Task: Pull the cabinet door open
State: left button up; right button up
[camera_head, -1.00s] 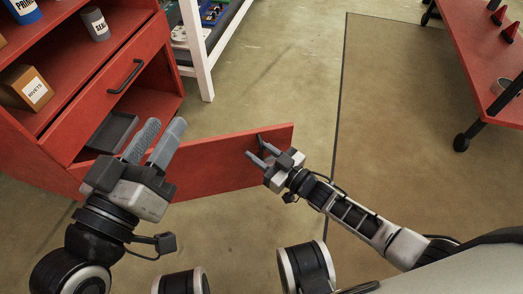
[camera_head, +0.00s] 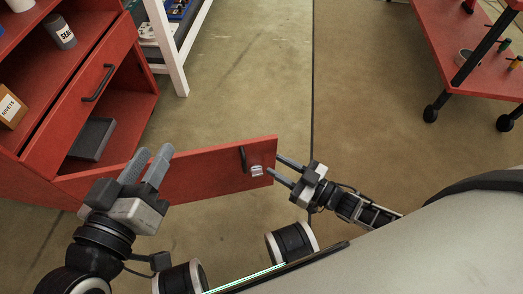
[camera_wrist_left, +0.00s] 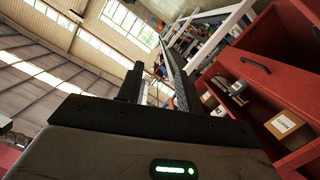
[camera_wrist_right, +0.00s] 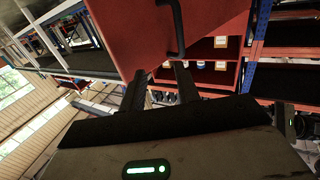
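The red cabinet door (camera_head: 205,176) stands swung out from the red cabinet (camera_head: 45,125) in the head view, with the lower compartment exposed. Its black handle (camera_head: 243,159) is near the door's free end; the handle also shows in the right wrist view (camera_wrist_right: 172,28). My right gripper (camera_head: 273,165) is open and empty at the free end of the door, just right of the handle and not around it. My left gripper (camera_head: 153,162) is open and empty, raised in front of the door near its hinge side. Whether the right fingers touch the door edge cannot be told.
Above the door is a red drawer with a black handle (camera_head: 98,82). A dark grey bin (camera_head: 92,138) sits in the lower compartment. A red wheeled table (camera_head: 470,60) stands at the right. The floor between is clear.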

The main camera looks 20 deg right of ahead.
jog(key=shift+v, duration=1.45)
